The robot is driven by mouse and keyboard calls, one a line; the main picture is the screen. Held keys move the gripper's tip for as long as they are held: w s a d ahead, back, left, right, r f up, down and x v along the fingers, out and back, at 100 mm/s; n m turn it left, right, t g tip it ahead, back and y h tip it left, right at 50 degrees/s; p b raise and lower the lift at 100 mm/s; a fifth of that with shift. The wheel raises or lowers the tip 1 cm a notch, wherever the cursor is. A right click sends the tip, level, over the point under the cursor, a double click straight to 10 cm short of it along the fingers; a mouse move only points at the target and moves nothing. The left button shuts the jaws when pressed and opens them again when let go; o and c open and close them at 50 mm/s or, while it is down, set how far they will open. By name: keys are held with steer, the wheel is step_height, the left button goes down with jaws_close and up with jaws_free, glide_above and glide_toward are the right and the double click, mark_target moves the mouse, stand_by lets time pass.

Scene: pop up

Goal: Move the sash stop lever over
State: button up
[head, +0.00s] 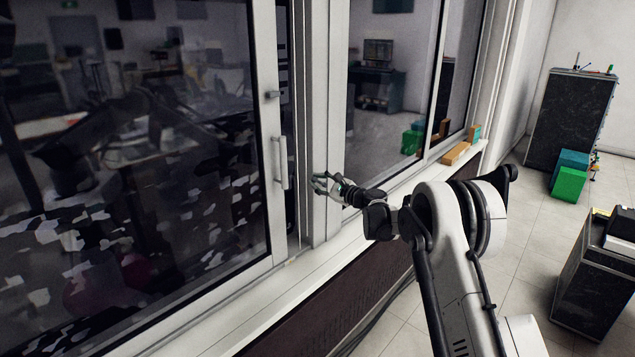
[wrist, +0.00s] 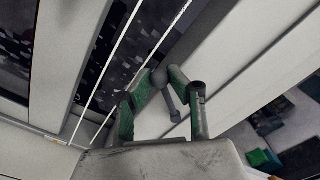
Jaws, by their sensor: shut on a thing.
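The sash stop lever (wrist: 169,98) is a small dark grey piece with a round knob and a short stem. In the wrist view it sits between the green-tipped fingers of my gripper (wrist: 160,84), which is shut on it. In the head view my gripper (head: 324,183) is at the white window post, right of the sliding sash (head: 282,215). The lever cannot be made out there, as the gripper covers that spot.
A white pull handle (head: 281,163) stands on the sash edge left of my gripper. The white sill (head: 330,243) runs below, with orange-brown blocks (head: 456,153) farther along it. Dark cabinets (head: 570,120) and green boxes (head: 569,180) stand on the right, away from the arm.

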steer(key=shift+s+a+f+b, duration=0.25)
steer(key=shift+f+b, duration=0.1)
steer(key=shift+f, duration=0.2)
steer(key=shift+s+a+f+b, duration=0.1)
steer(key=shift+s+f+b, duration=0.1)
steer(key=shift+f+b, duration=0.25)
steer(key=shift+f, duration=0.2)
steer(key=shift+o, duration=0.4)
steer(key=shift+s+a+f+b, duration=0.1)
steer(key=shift+s+f+b, duration=0.05)
steer(key=shift+f+b, duration=0.35)
steer(key=shift+s+a+f+b, duration=0.1)
steer(key=shift+f+b, duration=0.2)
steer(key=shift+f, duration=0.3)
steer(key=shift+d, duration=0.1)
steer(key=o, duration=0.9)
steer(key=shift+o, duration=0.2)
steer(key=shift+d, duration=0.1)
